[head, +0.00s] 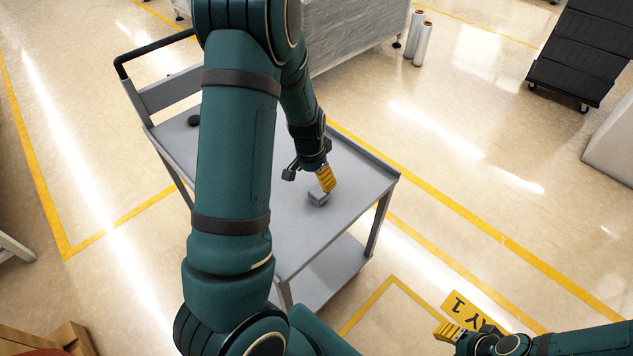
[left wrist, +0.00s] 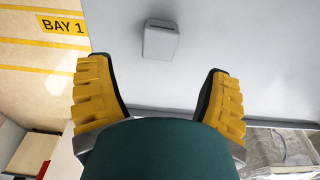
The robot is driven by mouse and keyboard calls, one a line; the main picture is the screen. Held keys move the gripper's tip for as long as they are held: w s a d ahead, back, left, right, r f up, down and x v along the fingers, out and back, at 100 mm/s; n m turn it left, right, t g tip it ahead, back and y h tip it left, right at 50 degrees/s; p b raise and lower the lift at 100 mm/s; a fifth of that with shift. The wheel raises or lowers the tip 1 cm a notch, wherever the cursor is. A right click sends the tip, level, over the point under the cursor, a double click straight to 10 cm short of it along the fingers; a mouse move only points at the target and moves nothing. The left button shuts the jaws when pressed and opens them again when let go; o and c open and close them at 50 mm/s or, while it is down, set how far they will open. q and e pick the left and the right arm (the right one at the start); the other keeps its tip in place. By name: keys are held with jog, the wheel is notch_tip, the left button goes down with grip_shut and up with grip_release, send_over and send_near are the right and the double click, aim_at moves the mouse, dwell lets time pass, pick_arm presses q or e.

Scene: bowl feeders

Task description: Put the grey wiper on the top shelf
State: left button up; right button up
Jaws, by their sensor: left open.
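The grey wiper (head: 318,198) appears as a small light-grey block lying on the top shelf (head: 305,232) of a grey cart. It also shows in the left wrist view (left wrist: 161,40), flat on the grey surface, ahead of the fingers and clear of them. My left gripper (head: 326,179) has yellow ribbed fingers and is just above and beside the wiper in the head view. In the left wrist view the fingers (left wrist: 160,76) are spread wide with nothing between them. My right gripper (head: 448,331) is at the lower right, away from the cart; its opening is unclear.
A dark round thing (head: 194,120) sits at the far left of the top shelf. The cart has a lower shelf (head: 328,280) and a black handle (head: 150,55). Two pale rolls (head: 418,40) and a black stacked unit (head: 580,55) stand beyond. The floor right of the cart is open.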

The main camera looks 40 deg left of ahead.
pick_arm(q)
jog(key=s+d+f+n+h, duration=0.1)
jog(key=s+d+f, duration=0.2)
jog(key=d, duration=0.6)
jog(key=s+d+f+h, duration=0.1)
jog(key=s+d+f, duration=0.2)
jog(key=d, duration=0.7)
jog(key=s+d+f+n+h, duration=0.1)
jog(key=s+d+f+h, duration=0.1)
jog(key=d, duration=0.7)
jog(key=s+f, duration=0.1)
jog(key=s, duration=0.1)
jog(key=shift+s+d+n+p, duration=0.3)
